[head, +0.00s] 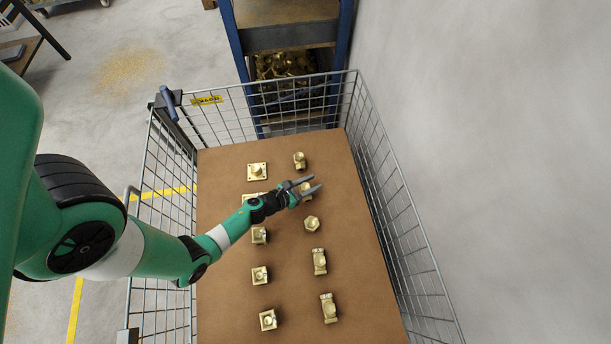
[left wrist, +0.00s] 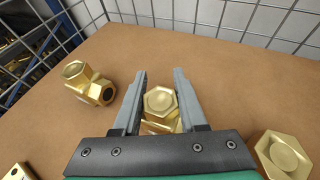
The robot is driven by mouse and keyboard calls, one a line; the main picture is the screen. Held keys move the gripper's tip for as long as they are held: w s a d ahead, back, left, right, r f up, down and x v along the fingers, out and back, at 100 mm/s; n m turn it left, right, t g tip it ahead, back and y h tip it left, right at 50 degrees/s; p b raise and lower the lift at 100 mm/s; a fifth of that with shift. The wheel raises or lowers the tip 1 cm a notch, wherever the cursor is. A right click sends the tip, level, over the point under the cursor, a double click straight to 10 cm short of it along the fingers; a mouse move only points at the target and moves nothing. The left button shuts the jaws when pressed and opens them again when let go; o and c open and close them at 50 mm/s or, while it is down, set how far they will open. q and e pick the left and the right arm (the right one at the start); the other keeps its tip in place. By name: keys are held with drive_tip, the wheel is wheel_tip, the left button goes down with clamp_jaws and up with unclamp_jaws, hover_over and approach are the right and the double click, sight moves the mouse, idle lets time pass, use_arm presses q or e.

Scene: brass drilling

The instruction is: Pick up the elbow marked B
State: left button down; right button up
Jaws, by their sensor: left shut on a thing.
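My left gripper (head: 311,184) reaches over the brown board from the left. In the left wrist view its two fingers (left wrist: 160,72) stand on either side of a brass elbow (left wrist: 160,102) with a hexagonal end facing up, and are shut on it. The same elbow shows partly behind the fingers in the head view (head: 306,192). It appears to be at board level; I cannot tell whether it is lifted. No letter can be read on it. My right gripper is not in view.
The brown board (head: 220,300) lies inside a wire mesh cage (head: 409,215). Another brass fitting (head: 299,160) stands just beyond the gripper, and a hexagonal one (head: 312,223) on the near side. Several more brass parts stand in two rows. A blue rack (head: 233,45) stands behind.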

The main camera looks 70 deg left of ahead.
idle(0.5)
use_arm(q)
wheel_tip(320, 180, up, 10)
drive_tip(key=p, duration=0.9)
